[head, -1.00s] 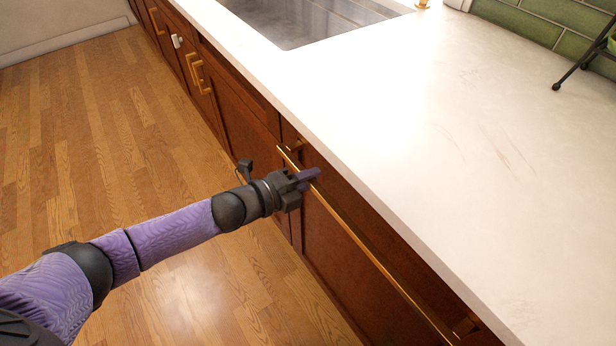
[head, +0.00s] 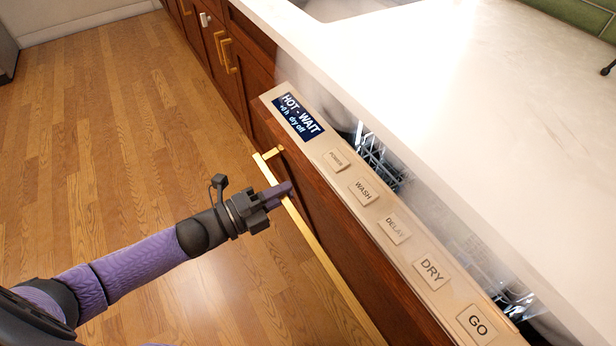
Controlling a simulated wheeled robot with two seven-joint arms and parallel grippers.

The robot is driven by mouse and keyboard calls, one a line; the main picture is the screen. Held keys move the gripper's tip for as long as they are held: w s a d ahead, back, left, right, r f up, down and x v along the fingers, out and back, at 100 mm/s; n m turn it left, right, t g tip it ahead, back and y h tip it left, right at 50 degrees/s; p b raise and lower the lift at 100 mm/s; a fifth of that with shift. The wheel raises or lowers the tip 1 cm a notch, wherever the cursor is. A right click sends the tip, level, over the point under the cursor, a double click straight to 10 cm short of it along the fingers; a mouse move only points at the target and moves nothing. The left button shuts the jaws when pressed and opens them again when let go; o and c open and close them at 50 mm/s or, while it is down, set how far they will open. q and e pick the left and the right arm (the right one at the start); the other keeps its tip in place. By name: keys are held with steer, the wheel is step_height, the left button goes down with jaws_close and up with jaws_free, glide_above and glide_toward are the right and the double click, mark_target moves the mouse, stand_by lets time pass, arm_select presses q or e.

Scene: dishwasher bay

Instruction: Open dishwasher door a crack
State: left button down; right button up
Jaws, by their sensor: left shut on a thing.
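The dishwasher door (head: 345,245) is a dark wood panel, tilted out from under the counter by a narrow gap. Its top edge shows a beige control strip (head: 408,249) with several buttons and a display (head: 298,117) reading "HOT - WAIT" and "dry off". A long gold handle (head: 322,257) runs along the door's front. My left gripper (head: 284,191) is shut on the handle near its far end. Through the gap, metal rack parts (head: 378,160) show amid pale steam. My right gripper is out of view.
The white countertop (head: 450,110) overhangs the gap on the right. Cabinets with gold handles (head: 228,56) continue beyond the door. The wood floor (head: 130,150) to the left is clear. A white item (head: 205,19) hangs at a farther cabinet.

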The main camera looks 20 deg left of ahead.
arm_select(q)
steer(key=s+a+f, duration=0.1)
steer(key=s, duration=0.1)
steer(key=s+a+f+b, duration=0.1)
steer(key=shift+s+a, duration=0.35)
steer(key=shift+a, duration=0.05)
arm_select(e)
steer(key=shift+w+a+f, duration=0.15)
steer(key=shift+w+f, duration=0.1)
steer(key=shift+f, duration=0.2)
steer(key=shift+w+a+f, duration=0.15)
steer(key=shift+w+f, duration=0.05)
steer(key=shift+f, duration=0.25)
arm_select(q)
steer(key=c, duration=0.6)
jaws_free()
steer(key=shift+w, duration=0.1)
steer(key=shift+t, duration=0.3)
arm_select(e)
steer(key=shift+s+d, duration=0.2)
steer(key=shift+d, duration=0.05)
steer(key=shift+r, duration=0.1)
